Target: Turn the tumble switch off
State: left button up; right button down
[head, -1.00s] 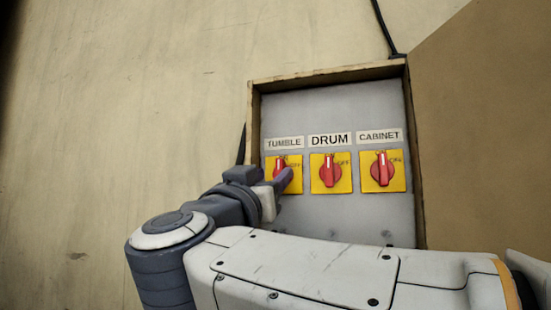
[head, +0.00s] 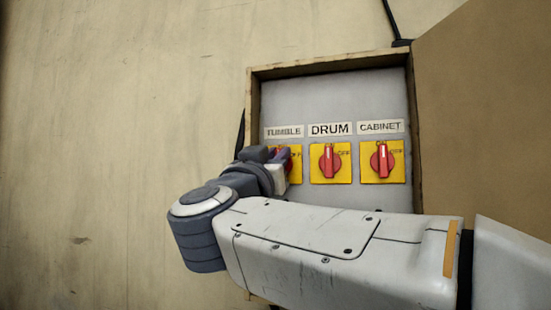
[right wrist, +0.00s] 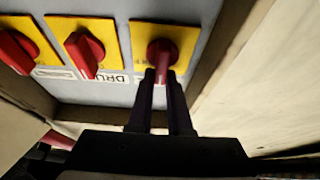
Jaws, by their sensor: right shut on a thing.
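The tumble switch (head: 296,173) is a red knob on a yellow plate, at the left of a row under the label "TUMBLE" (head: 284,132). My right gripper (head: 281,156) is at this knob and hides most of it in the head view. In the right wrist view the two dark fingers (right wrist: 160,82) are shut on the red tumble knob (right wrist: 160,49), one on each side of its grip. The knob's exact angle is hard to tell. The "OFF" mark at its right is partly covered. My left gripper is not in view.
The drum switch (head: 330,163) and cabinet switch (head: 382,162) stand to the right, both knobs upright. A wooden frame (head: 330,67) surrounds the grey panel (head: 330,98). An open brown door (head: 480,130) is at the right. A black cable (head: 390,20) hangs above.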

jog(key=shift+w+f, duration=0.2)
jog(key=shift+f, duration=0.35)
jog(key=shift+m, duration=0.4)
jog(key=m+g+h, duration=0.1)
jog(key=m+g, duration=0.1)
jog(key=m, duration=0.5)
jog(key=m+g+h, duration=0.2)
jog(key=m+g, duration=0.1)
jog(key=m, duration=0.4)
jog(key=m+g+h+p, duration=0.1)
jog(key=m+g, duration=0.1)
jog(key=m, duration=0.5)
jog(key=shift+s+d+f+g+h, duration=0.15)
jog(key=shift+d+g+h, duration=0.1)
jog(key=shift+g+h, duration=0.05)
jog(key=shift+m, duration=0.4)
jog(key=c, duration=0.8)
grip_release()
jog(key=shift+c, duration=0.2)
